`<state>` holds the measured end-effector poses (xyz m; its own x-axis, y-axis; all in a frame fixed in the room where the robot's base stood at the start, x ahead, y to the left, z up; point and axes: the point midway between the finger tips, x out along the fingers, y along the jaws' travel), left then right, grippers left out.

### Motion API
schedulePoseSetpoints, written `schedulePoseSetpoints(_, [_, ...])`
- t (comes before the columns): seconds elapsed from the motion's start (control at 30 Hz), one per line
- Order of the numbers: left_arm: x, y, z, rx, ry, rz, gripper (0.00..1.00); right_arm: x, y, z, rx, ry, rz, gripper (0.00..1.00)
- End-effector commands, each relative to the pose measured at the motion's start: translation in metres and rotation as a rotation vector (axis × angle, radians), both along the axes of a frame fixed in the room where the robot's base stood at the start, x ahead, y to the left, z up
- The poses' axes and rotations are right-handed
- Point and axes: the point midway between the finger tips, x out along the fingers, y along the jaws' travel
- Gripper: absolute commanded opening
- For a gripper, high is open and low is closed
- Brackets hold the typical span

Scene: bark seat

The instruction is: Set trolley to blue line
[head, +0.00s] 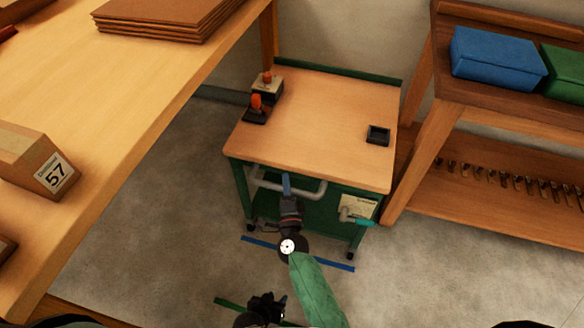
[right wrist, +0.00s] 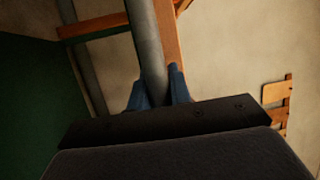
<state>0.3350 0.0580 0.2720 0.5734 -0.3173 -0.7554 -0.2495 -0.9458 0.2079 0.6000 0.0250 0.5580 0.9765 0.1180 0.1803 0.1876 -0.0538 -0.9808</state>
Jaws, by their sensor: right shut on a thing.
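The trolley (head: 320,115) has a wooden top, green sides and a grey bar handle (head: 312,193) at its near side. My right gripper (head: 287,184) is shut on the handle; in the right wrist view its blue fingers (right wrist: 158,92) sit either side of the grey bar (right wrist: 146,45). The blue line (head: 334,264) lies on the floor just in front of the trolley's near wheels, partly hidden by my right arm. My left gripper (head: 267,306) is low near the bottom edge, away from the trolley; its jaws are too small and dark to read.
A green floor line (head: 230,304) lies nearer me. A workbench (head: 130,110) with a box labelled 57 (head: 40,160) stands left. A shelf (head: 480,185) with blue and green boxes stands close to the trolley's right side. Orange-handled items and a black tray (head: 378,135) sit on the trolley.

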Motion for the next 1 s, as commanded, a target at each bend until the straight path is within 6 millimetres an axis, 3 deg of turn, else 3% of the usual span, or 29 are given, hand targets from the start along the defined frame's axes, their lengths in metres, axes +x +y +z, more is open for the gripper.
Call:
schedulePoseSetpoints(0.23, [0.001,0.000,0.004,0.000,0.000,0.000,0.36,-0.023,0.006,-0.001,0.001,0.002,0.000,0.00])
schedulePoseSetpoints(0.7, [0.003,0.000,0.004,0.001,-0.002,0.000,0.36,-0.026,0.007,-0.001,0.000,0.001,0.000,0.00])
schedulePoseSetpoints(0.73, [0.003,0.000,0.004,0.001,-0.001,0.000,0.36,-0.026,0.007,-0.001,0.000,0.001,0.000,0.26])
schedulePoseSetpoints(0.8, [0.003,0.001,0.004,0.001,-0.001,0.000,0.36,-0.026,0.007,-0.001,0.000,0.001,0.000,0.40])
schedulePoseSetpoints(1.0, [0.003,0.001,0.004,0.001,0.000,0.001,0.36,-0.026,0.007,-0.001,0.000,0.000,0.000,0.41])
